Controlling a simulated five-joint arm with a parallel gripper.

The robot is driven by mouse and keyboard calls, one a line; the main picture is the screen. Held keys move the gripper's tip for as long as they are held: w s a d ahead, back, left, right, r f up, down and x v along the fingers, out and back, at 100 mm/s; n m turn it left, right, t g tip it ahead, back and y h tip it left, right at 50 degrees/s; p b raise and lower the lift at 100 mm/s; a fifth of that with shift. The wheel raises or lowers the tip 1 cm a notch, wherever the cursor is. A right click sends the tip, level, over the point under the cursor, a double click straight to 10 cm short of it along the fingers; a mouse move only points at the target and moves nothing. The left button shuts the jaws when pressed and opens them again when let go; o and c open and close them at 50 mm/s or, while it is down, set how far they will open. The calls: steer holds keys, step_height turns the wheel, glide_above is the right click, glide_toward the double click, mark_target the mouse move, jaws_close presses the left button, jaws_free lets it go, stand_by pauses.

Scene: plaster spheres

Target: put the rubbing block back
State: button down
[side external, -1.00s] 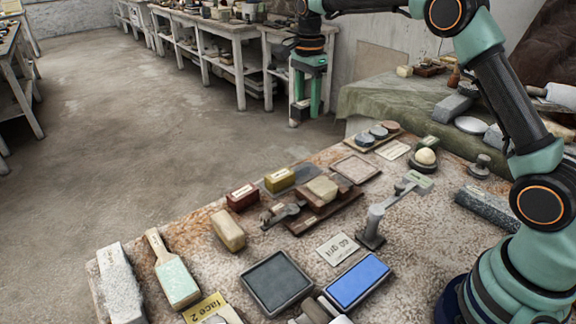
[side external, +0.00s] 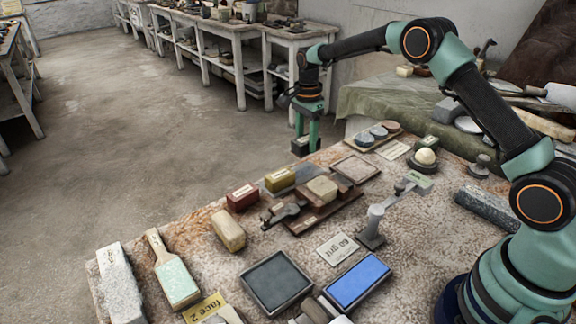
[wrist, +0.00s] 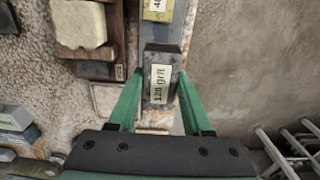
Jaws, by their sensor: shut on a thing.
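My gripper (side external: 306,134) is shut on a dark grey rubbing block (side external: 302,147) and holds it near the far left edge of the table. In the wrist view the block (wrist: 161,62) sits between the green fingers of my gripper (wrist: 160,92), with a pale label reading "120 grit" facing up. A yellow labelled block (side external: 280,180) stands on the table edge beside a bare grey strip (side external: 306,171). A dark red labelled block (side external: 242,197) stands nearer the camera. I cannot tell how high the held block is above the surface.
A wooden stand with a cream block (side external: 322,188) lies right of the yellow block. A "60 grit" card (side external: 337,248), a blue pad (side external: 358,280) and a dark tray (side external: 275,281) lie nearer. A board with round discs (side external: 377,134) is farther back. Open floor lies left of the table.

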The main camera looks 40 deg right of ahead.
mark_target(305, 171)
steer(key=shift+f, duration=3.2)
steer(key=shift+c, duration=1.7)
jaws_free()
steer(key=shift+f, duration=0.15)
